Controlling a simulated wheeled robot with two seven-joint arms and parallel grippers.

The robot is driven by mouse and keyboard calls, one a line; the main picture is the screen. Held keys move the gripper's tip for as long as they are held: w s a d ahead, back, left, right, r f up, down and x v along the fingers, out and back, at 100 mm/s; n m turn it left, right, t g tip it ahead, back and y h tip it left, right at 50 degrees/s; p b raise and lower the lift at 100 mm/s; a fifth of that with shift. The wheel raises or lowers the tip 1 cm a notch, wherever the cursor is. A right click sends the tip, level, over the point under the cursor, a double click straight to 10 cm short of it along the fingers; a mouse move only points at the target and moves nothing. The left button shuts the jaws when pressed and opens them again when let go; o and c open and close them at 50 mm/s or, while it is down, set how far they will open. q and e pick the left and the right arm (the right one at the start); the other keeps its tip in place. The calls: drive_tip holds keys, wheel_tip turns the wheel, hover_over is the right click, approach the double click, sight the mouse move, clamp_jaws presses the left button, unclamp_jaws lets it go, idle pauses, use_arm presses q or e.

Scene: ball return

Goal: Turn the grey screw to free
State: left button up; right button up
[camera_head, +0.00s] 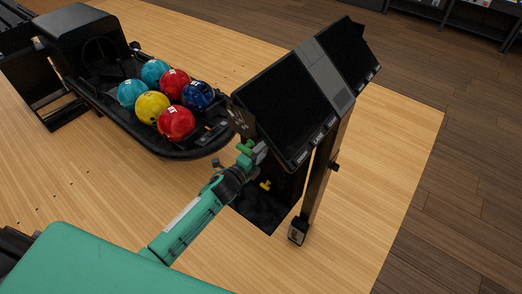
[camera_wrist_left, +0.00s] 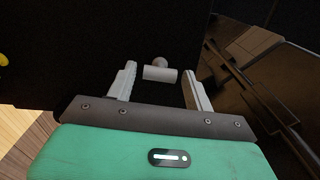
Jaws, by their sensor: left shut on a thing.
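The grey screw (camera_wrist_left: 160,73) has a T-shaped head and stands out from a dark panel (camera_wrist_left: 60,50) in the left wrist view. The grey screw cannot be made out there. My right gripper is in neither view.
A yellow handle (camera_head: 265,185) sits below my gripper on the dark cabinet. The black console (camera_head: 285,95) overhangs on a post (camera_head: 318,185). A ball rack (camera_head: 130,147) with several coloured balls stands at left. Wooden floor (camera_head: 390,180) is clear at right.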

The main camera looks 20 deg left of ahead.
use_arm(q)
drive_tip(key=n+p, duration=0.3)
drive_tip(key=n, duration=1.3)
drive_tip(key=shift+f, duration=0.1)
drive_tip(key=shift+n+p, duration=0.3)
drive_tip(key=shift+n, duration=1.3)
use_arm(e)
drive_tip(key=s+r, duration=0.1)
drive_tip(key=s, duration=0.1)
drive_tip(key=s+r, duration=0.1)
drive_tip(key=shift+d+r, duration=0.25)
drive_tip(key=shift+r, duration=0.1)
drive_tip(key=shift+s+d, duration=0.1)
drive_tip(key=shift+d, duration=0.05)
use_arm(q)
drive_tip(key=o, duration=1)
drive_tip(key=shift+c, duration=0.2)
drive_tip(key=shift+s, duration=0.1)
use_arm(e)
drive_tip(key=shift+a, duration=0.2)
